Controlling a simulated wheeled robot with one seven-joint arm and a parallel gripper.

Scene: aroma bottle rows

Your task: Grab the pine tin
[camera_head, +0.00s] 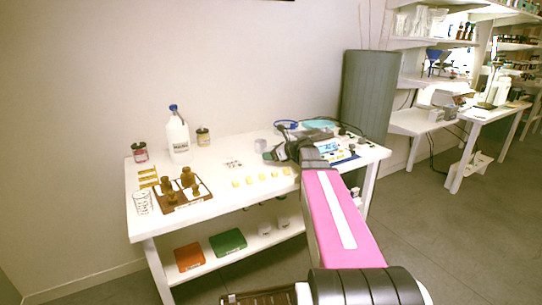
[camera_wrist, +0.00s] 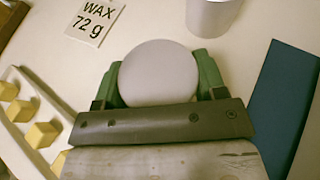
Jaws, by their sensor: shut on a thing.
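A round tin with a plain pale grey top (camera_wrist: 160,72) sits between the green fingers of my gripper (camera_wrist: 160,85) in the wrist view. Both fingers press on its sides, and the gripper is shut on it. No label shows from above, so I cannot read whether it says pine. In the head view my gripper (camera_head: 273,154) is low over the table's right half and hides the held tin. A second grey tin (camera_head: 260,145) stands just beyond my gripper; it also shows at the top of the wrist view (camera_wrist: 212,14).
A "WAX 72 g" card (camera_wrist: 97,20) lies left of the held tin. Yellow cubes (camera_wrist: 40,134) stand in a row at left. A blue mat (camera_wrist: 283,105) lies at right. A white jug (camera_head: 178,138) and brown bottles on a tray (camera_head: 183,205) occupy the table's left.

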